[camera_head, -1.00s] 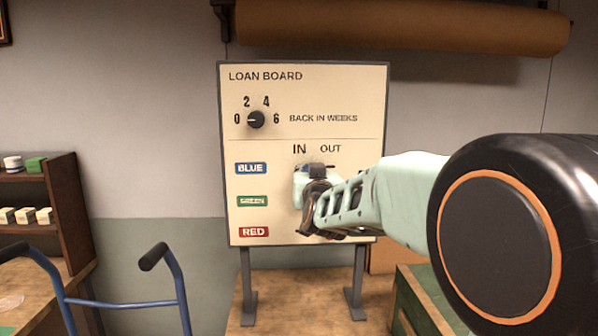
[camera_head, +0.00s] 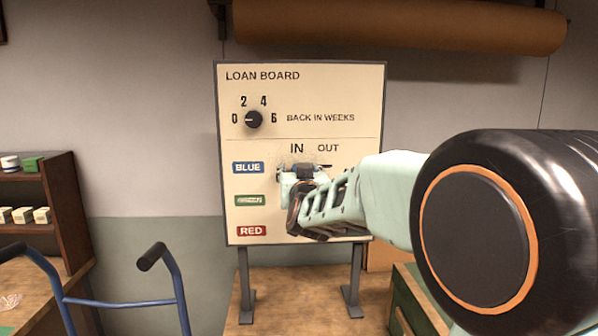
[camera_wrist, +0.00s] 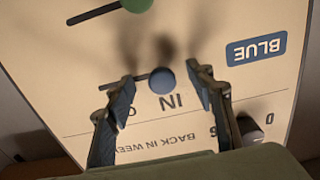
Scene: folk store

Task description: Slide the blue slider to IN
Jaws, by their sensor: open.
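The cream loan board (camera_head: 310,90) stands upright, with IN above the left of its slider columns and OUT to the right. In the wrist view, which shows the board upside down, the round blue slider (camera_wrist: 162,80) sits at the slot end nearest the BLUE label (camera_wrist: 257,49), by the word IN. My gripper (camera_wrist: 161,77) is open, with one finger on each side of the blue slider. Contact cannot be told. In the head view, my gripper (camera_head: 297,176) covers the slider, just right of the BLUE label.
The green slider (camera_wrist: 137,5) and its slot lie close to the blue row in the wrist view. The weeks dial (camera_head: 254,119) is higher on the board. A walker with blue tubing (camera_head: 110,302) stands at the lower left, and a green box (camera_head: 425,305) at lower right.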

